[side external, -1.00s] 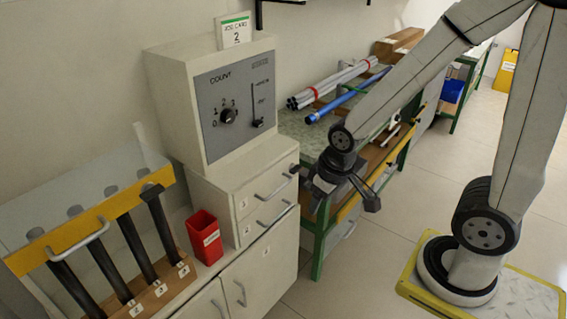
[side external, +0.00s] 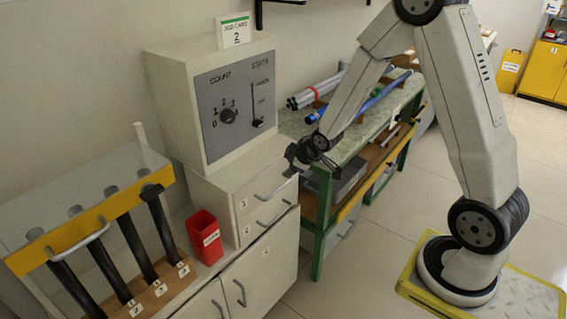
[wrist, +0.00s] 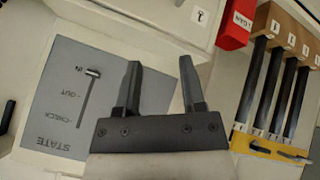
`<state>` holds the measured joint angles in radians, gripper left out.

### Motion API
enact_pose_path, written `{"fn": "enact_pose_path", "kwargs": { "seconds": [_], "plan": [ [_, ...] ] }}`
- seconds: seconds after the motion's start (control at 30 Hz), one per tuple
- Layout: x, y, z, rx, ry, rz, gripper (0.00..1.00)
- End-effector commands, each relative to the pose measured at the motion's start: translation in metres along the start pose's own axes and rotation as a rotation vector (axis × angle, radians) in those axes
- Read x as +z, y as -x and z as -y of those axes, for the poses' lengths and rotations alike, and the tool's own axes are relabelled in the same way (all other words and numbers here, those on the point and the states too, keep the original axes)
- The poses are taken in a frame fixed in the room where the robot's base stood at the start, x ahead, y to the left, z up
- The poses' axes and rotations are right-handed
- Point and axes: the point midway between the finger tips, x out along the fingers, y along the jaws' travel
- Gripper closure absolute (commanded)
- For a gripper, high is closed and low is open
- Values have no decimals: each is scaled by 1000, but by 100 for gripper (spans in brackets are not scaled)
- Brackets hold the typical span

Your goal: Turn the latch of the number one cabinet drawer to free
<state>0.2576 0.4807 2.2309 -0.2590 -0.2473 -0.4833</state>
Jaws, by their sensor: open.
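The number one cabinet drawer (side external: 262,190) is the upper drawer of the white cabinet, with a "1" label and a bar handle (side external: 272,189). It looks closed. Its label (wrist: 200,16) shows at the top of the wrist view. My gripper (side external: 291,160) is at the upper right corner of this drawer front, close to it; I cannot tell whether it touches. In the wrist view my gripper (wrist: 160,62) has its two fingers apart with nothing between them. The latch cannot be told apart from the dark fingers, so its position is unclear.
A control box (side external: 165,95) with a count dial (side external: 228,116) and a state slider (side external: 257,122) stands on the cabinet. A red bin (side external: 205,238) and a rack of dark rods (side external: 122,240) are left. A green-framed bench (side external: 350,140) holding rods is behind my gripper.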

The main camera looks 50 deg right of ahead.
Motion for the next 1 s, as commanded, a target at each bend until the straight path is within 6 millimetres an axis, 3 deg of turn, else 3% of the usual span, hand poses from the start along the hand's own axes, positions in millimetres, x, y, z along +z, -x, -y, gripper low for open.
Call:
{"fn": "enact_pose_path", "kwargs": {
  "seconds": [0.2, 0.5, 0.7, 1.0],
  "plan": [
    [10, -45, -37, 89, 176, -110, 49],
    [34, -95, -74, 231, 413, -256, 49],
    [60, -120, -90, 341, 560, -343, 49],
    [105, -144, -98, 520, 745, -452, 49]
  ]
}}
